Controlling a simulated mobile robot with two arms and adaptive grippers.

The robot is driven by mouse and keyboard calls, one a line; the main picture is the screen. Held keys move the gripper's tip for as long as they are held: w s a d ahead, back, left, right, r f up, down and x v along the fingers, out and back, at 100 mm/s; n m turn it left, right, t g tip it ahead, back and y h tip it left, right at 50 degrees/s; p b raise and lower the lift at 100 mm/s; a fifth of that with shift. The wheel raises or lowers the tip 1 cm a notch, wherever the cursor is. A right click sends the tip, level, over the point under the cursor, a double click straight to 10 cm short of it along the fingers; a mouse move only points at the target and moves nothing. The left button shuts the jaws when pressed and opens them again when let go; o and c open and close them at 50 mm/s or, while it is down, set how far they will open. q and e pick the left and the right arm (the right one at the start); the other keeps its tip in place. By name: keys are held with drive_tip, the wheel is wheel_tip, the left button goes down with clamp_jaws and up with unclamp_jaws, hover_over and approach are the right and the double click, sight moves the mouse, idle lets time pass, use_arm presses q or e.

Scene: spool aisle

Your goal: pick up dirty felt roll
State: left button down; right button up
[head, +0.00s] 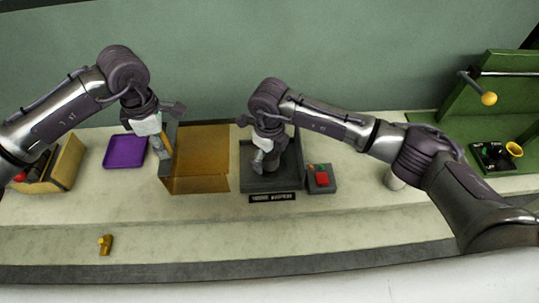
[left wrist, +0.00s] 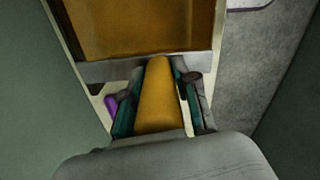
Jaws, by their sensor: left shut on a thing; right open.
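My left gripper (head: 163,150) is at the left edge of the open brown box in the head view. It is shut on a yellow-orange roll (left wrist: 160,98), seen lengthwise between the fingers in the left wrist view. The roll is mostly hidden by the gripper in the head view, and I cannot make out dirt on it. The wrist view shows the roll's far end near the box's rim; I cannot tell whether they touch. My right gripper (head: 262,160) is open above the dark grey tray (head: 250,184), with nothing visible in it.
The brown box (head: 203,183) stands between a purple tray (head: 124,152) and the grey tray. A red-button box (head: 320,179) is right of the grey tray. A wooden bin (head: 66,165) is far left, a green stand (head: 500,75) far right. A small yellow object (head: 105,245) lies in front.

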use_arm(q)
drive_tip(key=shift+w+r, duration=0.1)
use_arm(e)
drive_tip(key=shift+c, duration=0.3)
drive_tip(key=c, duration=1.2)
wheel_tip(320, 180, up, 14)
drive_tip(key=shift+r, duration=0.1)
drive_tip(key=s, duration=1.8)
use_arm(q)
drive_tip(key=shift+d, duration=0.1)
